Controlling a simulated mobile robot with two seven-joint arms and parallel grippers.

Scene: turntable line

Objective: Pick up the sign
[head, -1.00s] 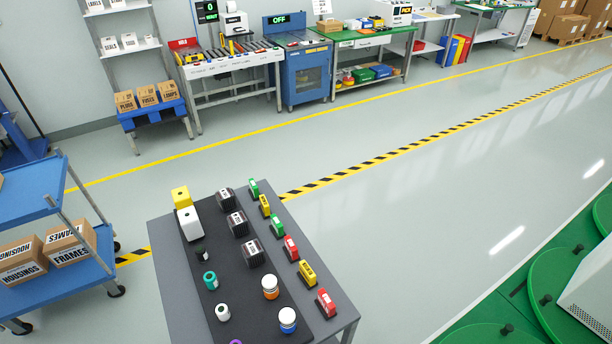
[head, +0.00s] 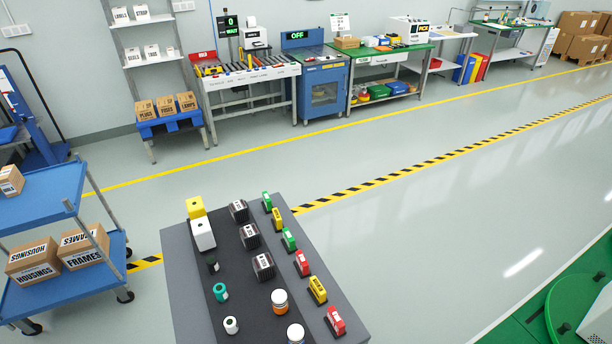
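Several small red, yellow and green upright labelled pieces stand in a row along the right side of the grey table; the nearest is a red piece (head: 335,321), and a yellow piece (head: 317,290) stands behind it. Their labels are too small to read. A white sheet sign (head: 340,23) stands on a post at the back of the green-topped bench. A dark sign reading OFF (head: 297,36) is on the blue machine. I cannot tell which one the task means. Neither gripper is in view.
The grey table (head: 180,290) also holds dark ribbed blocks (head: 250,236), a white block (head: 203,234), a yellow block and several small jars. A blue cart (head: 100,277) with boxes stands left. Green round platforms (head: 567,305) are lower right. Open floor lies beyond the table.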

